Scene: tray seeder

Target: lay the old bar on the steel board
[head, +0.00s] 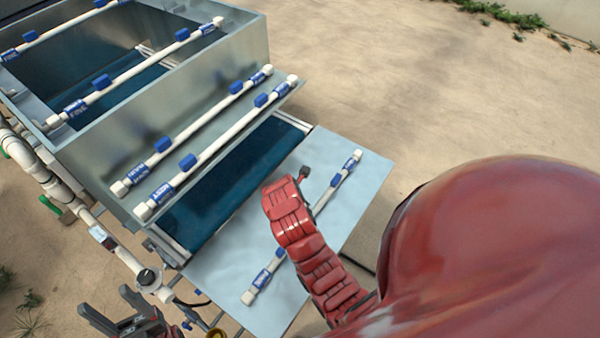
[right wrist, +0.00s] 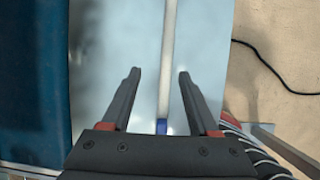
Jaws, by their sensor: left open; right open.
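A white bar (head: 325,198) with blue labels and blue clips lies on the pale steel board (head: 222,272). It is the only bar on the board; I cannot read its label. In the right wrist view the bar (right wrist: 168,50) runs lengthwise between the spread fingers of my right gripper (right wrist: 159,74), with a gap on both sides. My right gripper is open and empty over the board; in the head view my red right arm hides the middle of the bar. My left gripper (head: 110,308) is open and empty at the lower left, off the board.
Two similar bars (head: 210,118) (head: 232,132) lie on the ledge of the metal hopper (head: 110,152), and more cross its top. A dark blue belt (head: 222,190) runs beside the board. White pipes (head: 30,160) line the left. Sandy ground is clear on the right.

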